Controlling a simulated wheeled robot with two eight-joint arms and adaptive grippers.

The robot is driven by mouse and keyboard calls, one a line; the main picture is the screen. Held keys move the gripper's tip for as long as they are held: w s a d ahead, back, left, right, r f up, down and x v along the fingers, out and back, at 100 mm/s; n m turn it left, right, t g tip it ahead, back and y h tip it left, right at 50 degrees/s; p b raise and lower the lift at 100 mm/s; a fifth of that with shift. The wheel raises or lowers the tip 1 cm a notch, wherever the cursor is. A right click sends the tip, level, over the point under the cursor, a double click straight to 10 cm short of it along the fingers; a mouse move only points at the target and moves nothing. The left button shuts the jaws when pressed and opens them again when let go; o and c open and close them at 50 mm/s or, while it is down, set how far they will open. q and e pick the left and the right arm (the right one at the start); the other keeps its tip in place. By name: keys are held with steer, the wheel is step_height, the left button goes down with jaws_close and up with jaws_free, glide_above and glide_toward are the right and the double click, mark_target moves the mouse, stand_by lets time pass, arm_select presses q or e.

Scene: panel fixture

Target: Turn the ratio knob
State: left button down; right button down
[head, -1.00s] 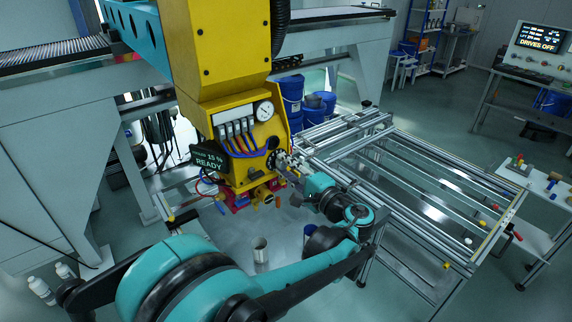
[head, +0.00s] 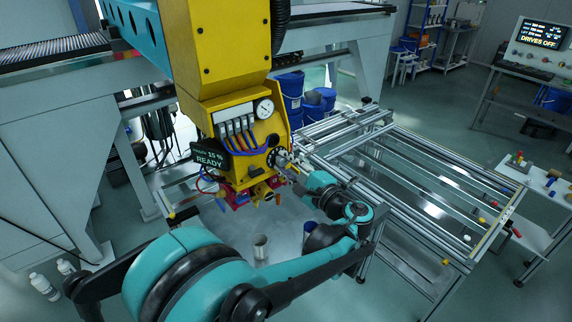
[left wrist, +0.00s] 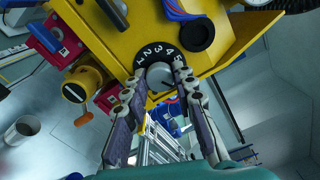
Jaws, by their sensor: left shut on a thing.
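The ratio knob (left wrist: 159,77) is a pale round knob at the middle of a black dial (left wrist: 158,54) with white numbers, on the yellow machine head. The fingers of my left gripper (left wrist: 160,84) lie on either side of the knob, shut on it. In the head view my left gripper (head: 287,163) reaches the dial (head: 273,158) at the yellow head's right side, and the knob is largely hidden there. A dark display (head: 212,158) beside it reads 15 % and READY. My right gripper is not in view.
A metal frame table (head: 420,185) stands right; a metal cup (head: 260,247) is below.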

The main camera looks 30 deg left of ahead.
arm_select(q)
steer(key=c, duration=1.5)
jaws_free()
steer(key=shift+d, duration=0.1)
steer(key=v, duration=1.1)
steer(key=shift+s+d+f, duration=0.1)
steer(key=shift+s+d, duration=0.1)
steer(key=shift+d, duration=0.15)
steer(key=s+a+f+n+g+h, duration=0.1)
steer(key=s+a+f+n+h, duration=0.3)
steer(key=s+f+h, duration=0.55)
steer(key=s+d+f+n+h, duration=0.1)
steer(key=d+f+h, duration=0.1)
steer(key=s+d+f+n+h, duration=0.2)
steer(key=d, duration=0.1)
steer(key=s+d+f+n+t+h, duration=0.1)
steer(key=d+f+h, duration=0.1)
steer(key=d+h, duration=0.1)
steer(key=shift+s+f+n, duration=0.2)
steer(key=shift+s+n, duration=0.2)
